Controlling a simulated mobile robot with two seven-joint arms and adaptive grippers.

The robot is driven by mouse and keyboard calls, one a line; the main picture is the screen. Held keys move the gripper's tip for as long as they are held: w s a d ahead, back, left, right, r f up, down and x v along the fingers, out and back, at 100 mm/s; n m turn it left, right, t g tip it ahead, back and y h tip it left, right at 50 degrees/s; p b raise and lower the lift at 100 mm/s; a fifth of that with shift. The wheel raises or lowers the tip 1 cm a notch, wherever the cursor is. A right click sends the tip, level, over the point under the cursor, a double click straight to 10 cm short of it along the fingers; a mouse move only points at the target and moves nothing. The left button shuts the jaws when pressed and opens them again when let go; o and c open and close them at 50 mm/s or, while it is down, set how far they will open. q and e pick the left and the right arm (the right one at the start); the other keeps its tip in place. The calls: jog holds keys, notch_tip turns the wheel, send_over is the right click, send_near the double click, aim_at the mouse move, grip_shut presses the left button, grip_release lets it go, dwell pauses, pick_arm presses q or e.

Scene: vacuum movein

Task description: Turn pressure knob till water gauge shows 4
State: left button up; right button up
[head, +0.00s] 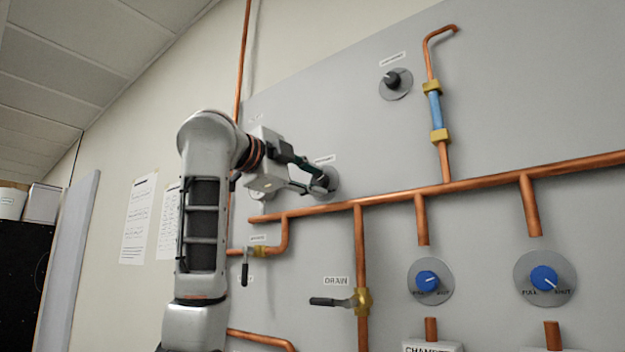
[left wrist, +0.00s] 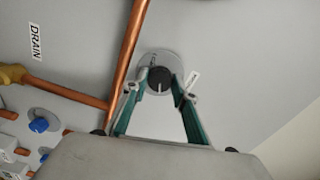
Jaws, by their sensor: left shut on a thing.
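The knob under my left gripper is dark and round with a pale pointer line, on a grey disc; it shows in the left wrist view as the pressure knob (left wrist: 159,79). In the head view its grey disc (head: 332,183) shows just past my left gripper (head: 322,184), and its label is too small to read. My left gripper, seen in the left wrist view (left wrist: 160,88), has its two fingers on either side of the knob and is shut on it. A clear tube with blue in it (head: 435,110) stands between brass fittings at the upper right. My right gripper is not in view.
Another dark knob (head: 392,80) sits higher on the grey panel (head: 300,100). Copper pipes (head: 450,188) run across the panel close to my left gripper. Two blue knobs (head: 427,281) (head: 544,278) and a DRAIN lever valve (head: 361,301) are lower down.

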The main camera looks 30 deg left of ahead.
pick_arm(q)
jog(key=o, duration=1.1)
jog(key=shift+d, duration=0.1)
jog(key=shift+s+a, duration=0.15)
jog(key=shift+s, duration=1.85)
jog(key=shift+s+a, duration=0.2)
jog(key=shift+s, duration=1.8)
jog(key=shift+s+a, duration=0.15)
jog(key=shift+s, duration=1.85)
